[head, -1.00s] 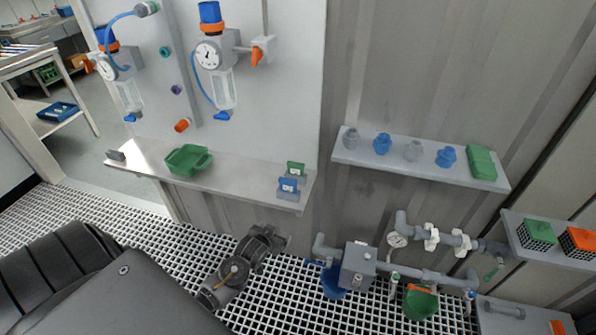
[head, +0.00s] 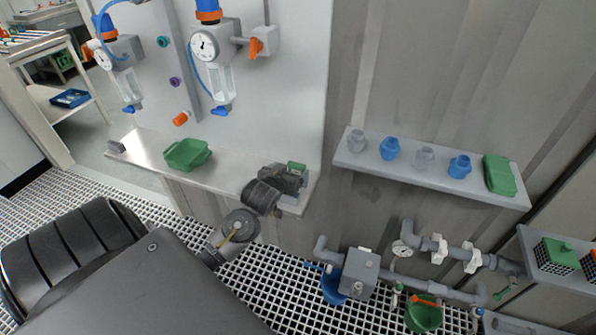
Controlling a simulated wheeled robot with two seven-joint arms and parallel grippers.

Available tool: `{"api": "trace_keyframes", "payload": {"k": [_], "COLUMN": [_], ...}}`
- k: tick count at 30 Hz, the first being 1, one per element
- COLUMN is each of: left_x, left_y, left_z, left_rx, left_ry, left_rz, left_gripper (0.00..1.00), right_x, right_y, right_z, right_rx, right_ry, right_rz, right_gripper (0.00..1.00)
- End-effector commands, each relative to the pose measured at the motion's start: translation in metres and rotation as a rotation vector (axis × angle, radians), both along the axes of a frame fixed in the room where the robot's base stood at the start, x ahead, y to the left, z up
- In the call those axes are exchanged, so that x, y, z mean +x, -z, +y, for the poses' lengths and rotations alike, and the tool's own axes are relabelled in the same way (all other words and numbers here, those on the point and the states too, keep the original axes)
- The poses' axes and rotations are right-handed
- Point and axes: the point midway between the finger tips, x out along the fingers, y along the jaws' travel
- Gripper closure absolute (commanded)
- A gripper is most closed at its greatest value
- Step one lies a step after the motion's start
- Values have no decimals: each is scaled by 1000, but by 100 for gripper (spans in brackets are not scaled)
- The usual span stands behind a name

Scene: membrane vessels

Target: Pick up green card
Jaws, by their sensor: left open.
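The green card (head: 297,166) stands at the right end of the metal shelf below the white panel. Only its upper part shows above my gripper. My left gripper (head: 291,181) is open at that end of the shelf, in front of the green card. I cannot tell whether it touches the card. The blue card that stood in front of the green one is hidden behind the gripper. My right gripper is not in view.
A green tray (head: 187,154) and a small grey block (head: 115,147) sit further left on the metal shelf (head: 225,172). A second shelf at right holds blue and clear fittings and a green block (head: 499,175). Pipes (head: 395,275) and a valve box (head: 360,272) stand lower right.

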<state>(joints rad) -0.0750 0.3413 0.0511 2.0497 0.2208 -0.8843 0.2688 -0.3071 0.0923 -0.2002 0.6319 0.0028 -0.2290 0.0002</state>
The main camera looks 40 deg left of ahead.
Motion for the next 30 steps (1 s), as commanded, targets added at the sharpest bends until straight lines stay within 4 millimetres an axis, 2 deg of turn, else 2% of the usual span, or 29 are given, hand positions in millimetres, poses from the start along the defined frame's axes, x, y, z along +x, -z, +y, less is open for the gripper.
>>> {"api": "trace_keyframes", "payload": {"k": [4, 12, 22, 30], "left_x": [17, 26, 64, 67], "left_y": [7, 11, 29, 31], "left_z": [6, 7, 20, 21], "left_rx": [1, 1, 1, 0], "left_ry": [0, 4, 5, 5], "left_rz": [1, 0, 0, 0], "left_gripper": [16, 16, 16, 16], "right_x": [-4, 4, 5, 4], "right_y": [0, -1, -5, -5], "right_z": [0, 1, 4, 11], "right_rx": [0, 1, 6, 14], "right_ry": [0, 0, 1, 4], "right_rz": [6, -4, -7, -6], "right_gripper": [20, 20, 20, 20]}}
